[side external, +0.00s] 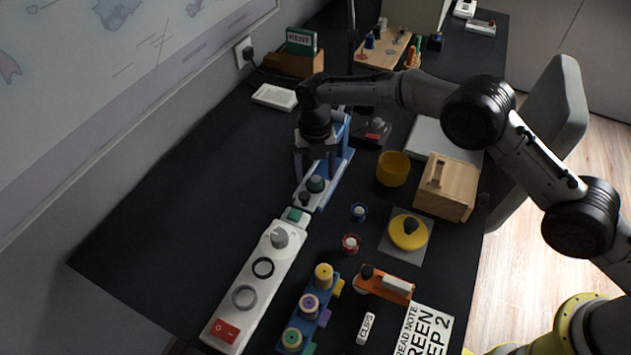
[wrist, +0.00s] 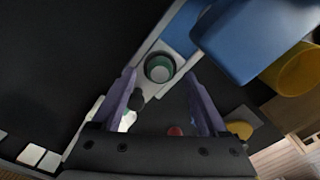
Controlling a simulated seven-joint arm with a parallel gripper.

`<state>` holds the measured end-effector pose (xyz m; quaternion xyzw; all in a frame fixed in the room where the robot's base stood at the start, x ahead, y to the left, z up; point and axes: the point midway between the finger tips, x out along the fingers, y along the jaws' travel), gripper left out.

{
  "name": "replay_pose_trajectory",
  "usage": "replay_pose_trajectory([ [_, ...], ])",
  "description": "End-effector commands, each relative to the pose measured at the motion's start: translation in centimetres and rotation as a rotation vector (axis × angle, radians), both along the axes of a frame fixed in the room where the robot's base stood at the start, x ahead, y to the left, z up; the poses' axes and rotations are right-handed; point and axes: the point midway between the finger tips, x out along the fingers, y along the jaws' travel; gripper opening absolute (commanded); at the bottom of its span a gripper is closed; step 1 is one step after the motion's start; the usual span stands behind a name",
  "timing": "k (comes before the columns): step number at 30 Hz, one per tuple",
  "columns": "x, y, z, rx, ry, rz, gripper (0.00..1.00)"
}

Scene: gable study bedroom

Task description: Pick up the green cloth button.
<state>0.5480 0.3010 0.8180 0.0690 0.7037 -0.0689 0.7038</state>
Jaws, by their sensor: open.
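A round dark green button-like piece with a paler top (side external: 316,184) sits on a white base with blue parts (side external: 340,165); I cannot tell for sure that it is cloth. In the wrist view the round green piece (wrist: 160,68) shows just beyond and between my fingertips. My gripper (side external: 317,172) points down over it, its purple fingers apart with nothing held. In the wrist view the gripper (wrist: 159,76) is spread wider than the green piece. Whether the fingers touch it is unclear.
A white panel (side external: 225,312) with knobs, a green square and a red switch lies in front. A yellow bowl (side external: 393,168), a wooden box (side external: 446,187) and a yellow round piece (side external: 408,231) stand right. The desk (side external: 190,210) is bare at left.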

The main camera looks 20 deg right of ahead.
Motion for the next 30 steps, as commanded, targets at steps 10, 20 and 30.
replay_pose_trajectory([
  [10,-0.02,-0.02,-1.21,0.000,0.000,0.000,0.77],
  [20,-0.02,-0.02,-1.17,0.000,0.000,0.000,0.23],
  [30,-0.01,-0.01,-1.14,0.000,0.000,0.000,0.00],
])
